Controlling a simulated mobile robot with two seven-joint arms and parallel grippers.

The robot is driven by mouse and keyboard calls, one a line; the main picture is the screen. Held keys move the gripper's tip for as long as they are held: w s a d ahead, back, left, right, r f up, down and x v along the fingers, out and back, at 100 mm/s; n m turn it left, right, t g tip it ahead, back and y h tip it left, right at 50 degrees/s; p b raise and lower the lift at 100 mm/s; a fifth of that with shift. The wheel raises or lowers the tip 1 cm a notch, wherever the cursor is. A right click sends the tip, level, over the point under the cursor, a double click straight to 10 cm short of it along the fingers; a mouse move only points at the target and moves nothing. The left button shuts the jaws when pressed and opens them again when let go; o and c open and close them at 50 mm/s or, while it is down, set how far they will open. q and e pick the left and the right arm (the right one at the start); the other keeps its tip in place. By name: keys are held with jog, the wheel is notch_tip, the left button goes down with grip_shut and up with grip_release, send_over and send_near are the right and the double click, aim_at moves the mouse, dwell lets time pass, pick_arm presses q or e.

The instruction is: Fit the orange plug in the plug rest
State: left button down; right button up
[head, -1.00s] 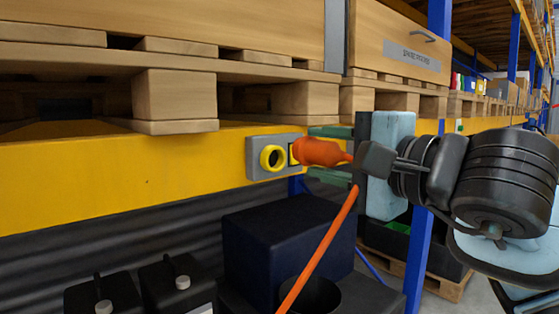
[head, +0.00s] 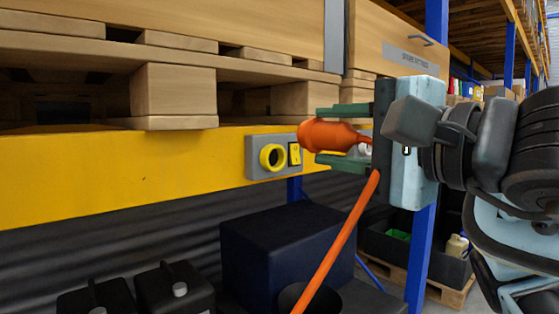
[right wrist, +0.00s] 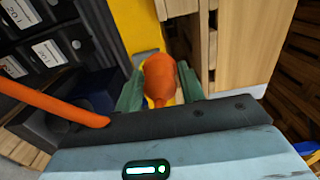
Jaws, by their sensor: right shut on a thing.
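The orange plug (head: 325,136) is held level in my right gripper (head: 328,136), between its two green fingers. Its orange cable (head: 340,240) hangs down from behind it. The plug rest, a yellow ring (head: 271,157) on a grey plate (head: 256,143), is fixed to the front of the yellow beam. The plug is to the right of the ring and apart from it, its blunt end pointing left. In the right wrist view the plug (right wrist: 161,78) sits between the fingers, and the ring cannot be made out. My left gripper is not in view.
A yellow switch (head: 295,153) sits on the plate right of the ring. A wooden pallet (head: 175,95) overhangs the yellow beam (head: 120,180). Below stand a dark box (head: 270,245) and black canisters (head: 172,290). A blue upright (head: 418,260) is behind my gripper.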

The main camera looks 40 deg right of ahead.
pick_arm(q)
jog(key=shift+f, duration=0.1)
pick_arm(e)
jog(key=shift+s+a+r, duration=0.15)
jog(key=shift+s+a, duration=0.05)
jog(key=shift+s, duration=0.1)
